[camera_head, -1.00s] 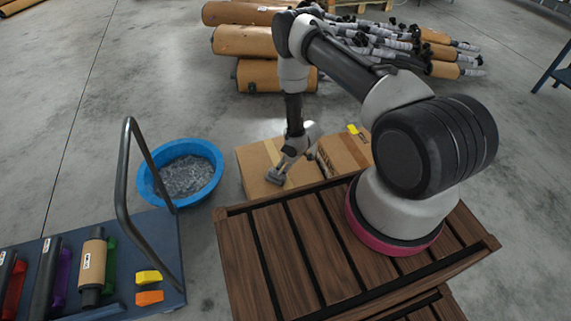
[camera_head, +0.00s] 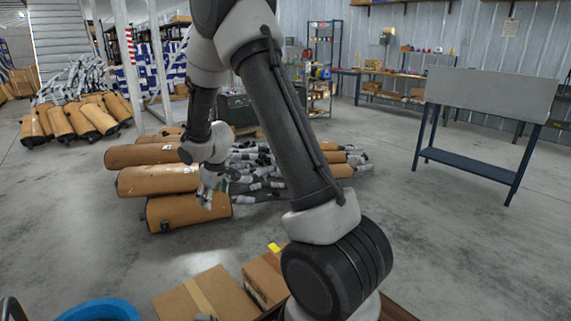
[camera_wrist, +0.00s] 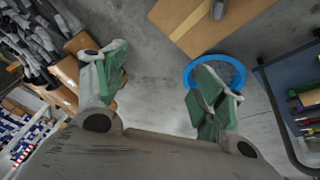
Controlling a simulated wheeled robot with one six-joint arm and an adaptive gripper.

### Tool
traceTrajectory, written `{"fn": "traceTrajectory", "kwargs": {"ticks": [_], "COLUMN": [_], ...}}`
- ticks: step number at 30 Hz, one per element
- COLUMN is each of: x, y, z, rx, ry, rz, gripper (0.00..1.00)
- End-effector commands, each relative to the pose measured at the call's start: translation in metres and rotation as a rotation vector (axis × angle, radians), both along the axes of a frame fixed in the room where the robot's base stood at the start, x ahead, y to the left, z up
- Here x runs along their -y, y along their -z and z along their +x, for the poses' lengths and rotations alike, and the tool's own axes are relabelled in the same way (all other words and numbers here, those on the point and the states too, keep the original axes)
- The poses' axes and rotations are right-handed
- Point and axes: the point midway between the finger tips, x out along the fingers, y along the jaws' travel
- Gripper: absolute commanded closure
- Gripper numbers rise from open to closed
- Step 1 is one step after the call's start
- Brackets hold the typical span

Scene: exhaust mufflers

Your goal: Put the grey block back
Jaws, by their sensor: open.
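A small grey piece (camera_head: 205,317), which looks like the grey block, lies on top of a cardboard box (camera_head: 222,290) at the bottom edge of the head view. Only part of it shows there. It also shows at the top edge of the wrist view (camera_wrist: 217,9), lying on the box's cardboard top. My gripper (camera_head: 211,188) is raised well above the box, apart from it. In the wrist view my gripper (camera_wrist: 163,85) is open with green finger pads spread wide and nothing between them.
A blue tub (camera_wrist: 240,70) stands on the floor between the box and a dark blue cart (camera_wrist: 272,100). A second box (camera_head: 262,278) carries something yellow. Brown mufflers (camera_head: 157,181) are piled behind my gripper. A blue-legged table (camera_head: 465,162) stands right, with clear floor before it.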

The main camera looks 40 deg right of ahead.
Motion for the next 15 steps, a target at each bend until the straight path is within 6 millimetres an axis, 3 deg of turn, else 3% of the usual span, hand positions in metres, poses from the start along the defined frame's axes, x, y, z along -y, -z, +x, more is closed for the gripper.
{"fn": "traceTrajectory", "kwargs": {"ticks": [1, 6, 12, 15], "x": [0.006, 0.022, 0.03, 0.029], "y": [-0.039, -0.133, -0.207, -0.226], "z": [-0.014, -0.085, -0.192, -0.247], "rx": [0.016, 0.023, 0.024, 0.022], "ry": [0.034, 0.154, 0.276, 0.327], "rz": [0.0, 0.017, 0.067, 0.102], "gripper": [0.3, 0.3, 0.3, 0.3]}}
